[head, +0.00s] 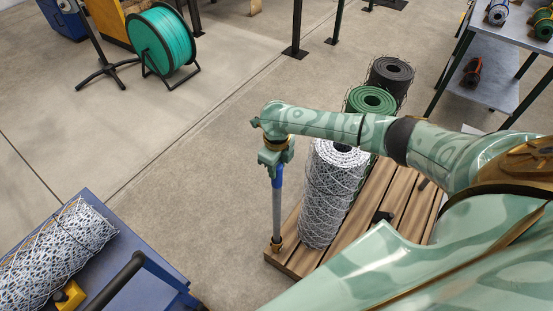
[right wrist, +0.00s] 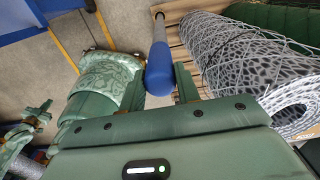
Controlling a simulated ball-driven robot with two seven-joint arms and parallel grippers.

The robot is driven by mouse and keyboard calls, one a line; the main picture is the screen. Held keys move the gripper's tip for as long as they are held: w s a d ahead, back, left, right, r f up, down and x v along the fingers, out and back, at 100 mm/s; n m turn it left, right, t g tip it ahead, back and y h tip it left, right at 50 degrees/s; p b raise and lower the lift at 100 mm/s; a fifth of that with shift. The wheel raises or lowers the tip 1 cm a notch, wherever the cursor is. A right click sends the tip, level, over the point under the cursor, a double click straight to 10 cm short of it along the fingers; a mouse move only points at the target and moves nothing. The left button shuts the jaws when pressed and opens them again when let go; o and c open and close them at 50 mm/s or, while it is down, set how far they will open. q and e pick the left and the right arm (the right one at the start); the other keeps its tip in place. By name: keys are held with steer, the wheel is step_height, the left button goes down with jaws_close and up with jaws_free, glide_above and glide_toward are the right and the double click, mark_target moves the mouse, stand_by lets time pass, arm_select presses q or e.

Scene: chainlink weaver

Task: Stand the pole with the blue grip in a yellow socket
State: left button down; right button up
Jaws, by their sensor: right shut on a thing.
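My right gripper (head: 277,158) is shut on the blue grip (head: 278,177) of an upright pole. The pole's grey shaft (head: 277,212) runs down to the near left corner of a wooden pallet. In the right wrist view the blue grip (right wrist: 159,68) sits between the two fingers, with the shaft (right wrist: 158,30) pointing away. My left gripper does not show in the head view.
A white wire-mesh roll (head: 330,205) stands on the pallet (head: 402,205) close right of the pole. Green (head: 371,100) and black (head: 391,73) rolls stand behind it. A blue cart (head: 150,285) with a mesh roll is at lower left. The floor between cart and pallet is clear.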

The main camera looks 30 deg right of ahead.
steer(key=o, duration=1)
step_height(320, 180, up, 16)
steer(key=p, duration=0.5)
steer(key=shift+r, duration=0.2)
